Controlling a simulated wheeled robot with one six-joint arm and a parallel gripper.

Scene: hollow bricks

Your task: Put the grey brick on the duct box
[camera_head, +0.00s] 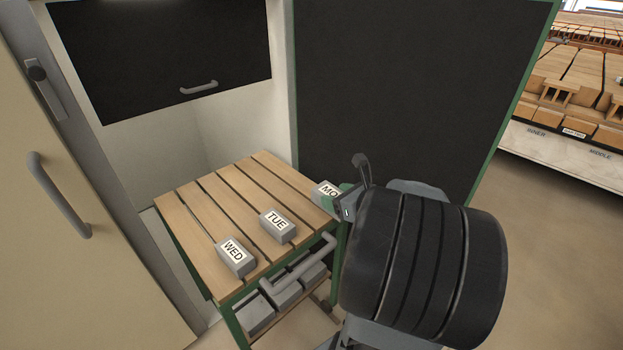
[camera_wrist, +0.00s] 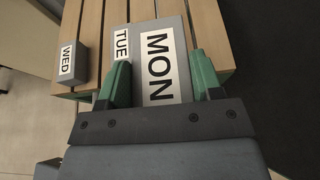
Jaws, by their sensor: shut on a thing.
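A grey brick labelled MON (camera_head: 325,190) is at the right corner of a slatted wooden cart top (camera_head: 235,212). My gripper (camera_head: 345,207) is shut on it. In the wrist view my green fingers (camera_wrist: 160,62) sit on either side of the MON brick (camera_wrist: 158,88). I cannot tell whether it touches the slats. Two more grey bricks, TUE (camera_head: 278,226) and WED (camera_head: 235,257), rest on the slats to its left. They also show in the wrist view, TUE (camera_wrist: 121,42) and WED (camera_wrist: 68,60). I cannot identify the duct box in either view.
Several grey blocks (camera_head: 283,295) lie on the cart's lower shelf, behind a grey handle bar (camera_head: 300,266). A dark panel (camera_head: 410,90) stands behind the cart. A rack of wooden pieces (camera_head: 575,85) stands at far right, with bare floor (camera_head: 560,240) before it.

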